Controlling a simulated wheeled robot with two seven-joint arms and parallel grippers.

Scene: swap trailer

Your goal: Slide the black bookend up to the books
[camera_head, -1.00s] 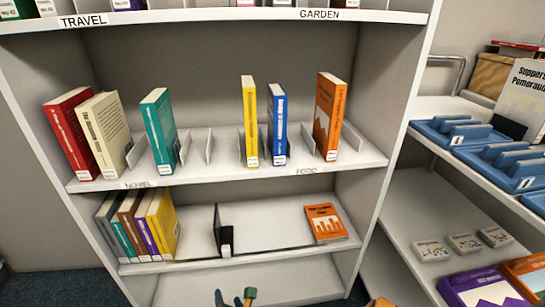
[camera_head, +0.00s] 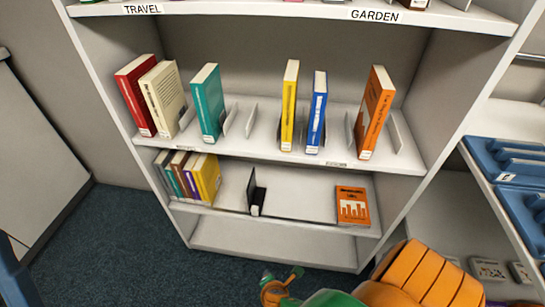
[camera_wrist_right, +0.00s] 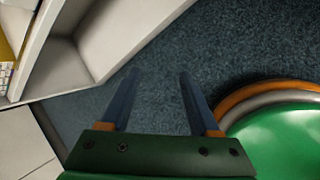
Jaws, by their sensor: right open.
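The black bookend (camera_head: 255,196) stands upright on the lower shelf in the head view, with its dark plate on the left and a white label at its foot. The row of books (camera_head: 190,177) leans at the left end of that shelf, a yellow book (camera_head: 208,178) being the nearest to the bookend. A bare gap separates them. My right gripper (camera_wrist_right: 158,95) shows in the right wrist view, its two dark blue fingers apart and nothing between them, over carpet near the white shelf unit. I cannot make out my left gripper.
Several upright books and thin dividers stand on the shelf above (camera_head: 265,152). A white cart with blue holders (camera_head: 515,165) stands at the right. Carpet (camera_head: 120,245) is clear at front left.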

